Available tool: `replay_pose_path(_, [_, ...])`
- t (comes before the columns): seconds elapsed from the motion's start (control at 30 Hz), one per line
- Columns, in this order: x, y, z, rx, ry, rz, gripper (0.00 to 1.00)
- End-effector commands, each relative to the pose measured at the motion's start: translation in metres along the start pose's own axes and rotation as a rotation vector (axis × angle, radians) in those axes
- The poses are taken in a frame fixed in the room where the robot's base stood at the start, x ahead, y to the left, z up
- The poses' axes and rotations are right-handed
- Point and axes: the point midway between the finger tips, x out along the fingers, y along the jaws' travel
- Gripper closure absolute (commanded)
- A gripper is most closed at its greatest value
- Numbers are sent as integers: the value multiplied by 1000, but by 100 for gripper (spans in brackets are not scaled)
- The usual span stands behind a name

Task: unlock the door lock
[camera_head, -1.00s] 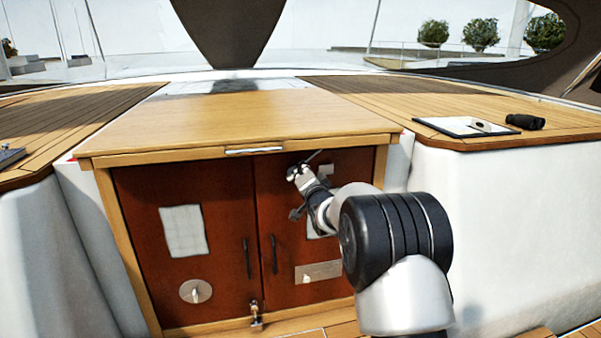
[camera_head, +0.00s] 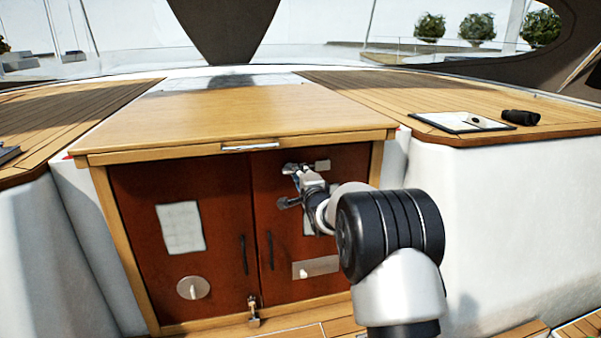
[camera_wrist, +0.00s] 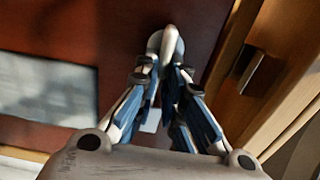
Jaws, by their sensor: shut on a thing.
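The cabinet has two dark red doors, the left (camera_head: 215,225) and the right (camera_head: 345,185), and both look shut. My gripper (camera_head: 292,172) is at the upper left of the right door. In the wrist view its fingertips (camera_wrist: 166,50) are closed around a pale rounded piece (camera_wrist: 172,36), which looks like a lock lever or knob. The fingers hide part of it. A small pale plate (camera_head: 322,165) shows just right of my gripper. I cannot tell the lock's state.
Two dark vertical handles flank the door seam, left (camera_head: 244,255) and right (camera_head: 270,250). A round plate (camera_head: 194,288) and a rectangular plate (camera_head: 317,267) carry small knobs. A wooden top (camera_head: 230,115) overhangs above. A clipboard (camera_head: 455,122) and black binoculars (camera_head: 521,117) lie right.

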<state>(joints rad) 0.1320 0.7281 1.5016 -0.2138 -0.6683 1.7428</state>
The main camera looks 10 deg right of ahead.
Motion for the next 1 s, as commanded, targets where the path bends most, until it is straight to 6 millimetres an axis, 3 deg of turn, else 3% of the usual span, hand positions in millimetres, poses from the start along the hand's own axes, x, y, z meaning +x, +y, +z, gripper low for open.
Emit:
replay_pose_path(0.47, [1,-6,1,15,-1,-12,100])
replay_pose_path(0.5, [1,-6,1,15,-1,-12,88])
replay_pose_path(0.77, [1,-4,1,13,-1,-8,70])
replay_pose_path(1.0, [0,-2,0,12,-1,-4,70])
